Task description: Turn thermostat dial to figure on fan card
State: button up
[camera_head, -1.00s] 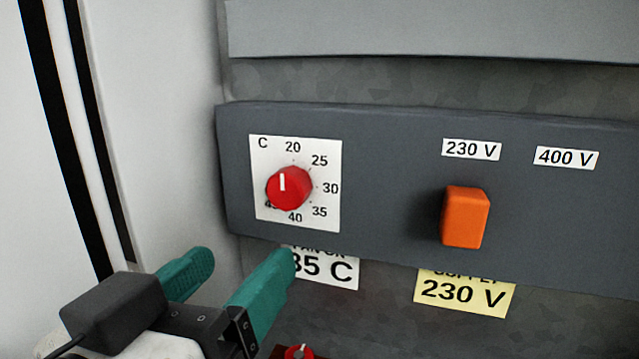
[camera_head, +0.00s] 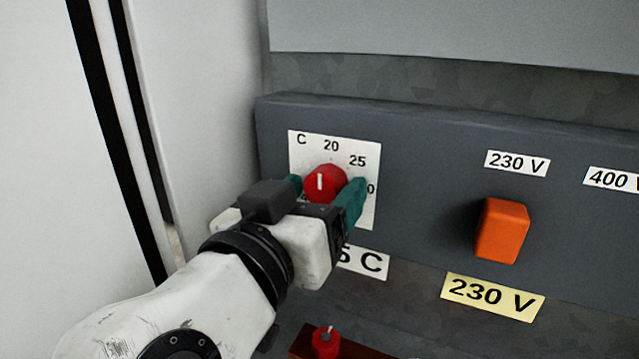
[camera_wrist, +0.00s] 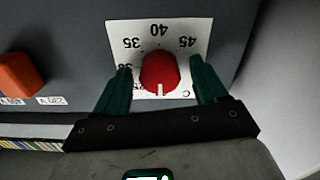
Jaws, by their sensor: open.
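The red thermostat dial (camera_head: 323,183) sits on a white scale plate (camera_head: 309,146) marked C, 20 and 25, with more figures partly hidden by my gripper. Its white pointer line points up, a little left of the 20. My gripper (camera_head: 330,186) is open, with one green finger on each side of the dial. In the wrist view the dial (camera_wrist: 160,72) stands between the fingers, with a gap visible on both sides. The fan card (camera_head: 364,261) below the panel is partly covered by my arm; "5 C" shows.
An orange switch (camera_head: 502,231) sticks out to the right, under labels 230 V (camera_head: 517,163) and 400 V (camera_head: 613,180). A yellow 230 V card (camera_head: 492,297) is below it. A small red knob (camera_head: 325,342) is at the bottom. A pale wall stands left.

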jog(key=c, duration=1.1)
jog(key=shift+o, duration=0.2)
jog(key=shift+f+m+b, duration=0.15)
jog(key=shift+m+b, duration=0.15)
jog(key=shift+b, duration=0.35)
